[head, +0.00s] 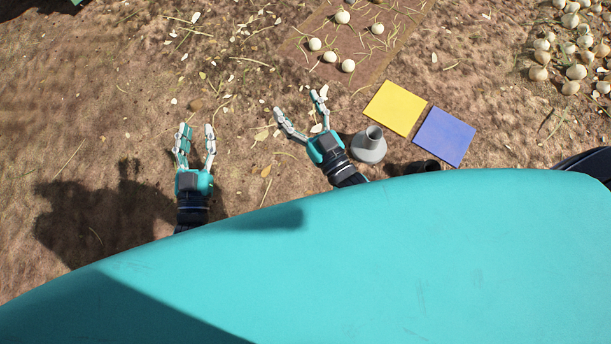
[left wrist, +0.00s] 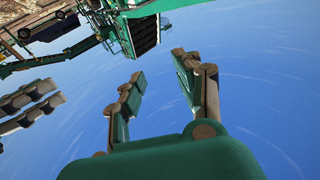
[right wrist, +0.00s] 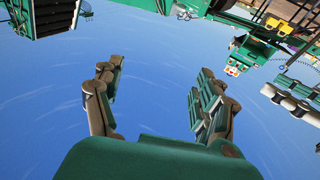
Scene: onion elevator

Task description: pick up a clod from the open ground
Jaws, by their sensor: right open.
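A brown lump that looks like a clod (head: 197,104) lies on the open ground (head: 110,100), just beyond the tips of my left gripper (head: 197,138). A smaller orange-brown piece (head: 266,171) lies between my two grippers; I cannot tell whether it is a clod. My left gripper is open and empty, fingers pointing up the picture. My right gripper (head: 299,106) is open wide with nothing between its fingers. The left wrist view shows the left fingers (left wrist: 158,75) apart against sky; the right wrist view shows the right fingers (right wrist: 158,85) likewise.
A grey funnel-shaped piece (head: 368,150) stands close right of my right gripper. A yellow square (head: 395,107) and a blue square (head: 444,136) lie beyond it. White onions (head: 347,66) lie on a brown strip (head: 385,40); more onions (head: 577,71) are heaped at right. Straw and pale flakes litter the soil.

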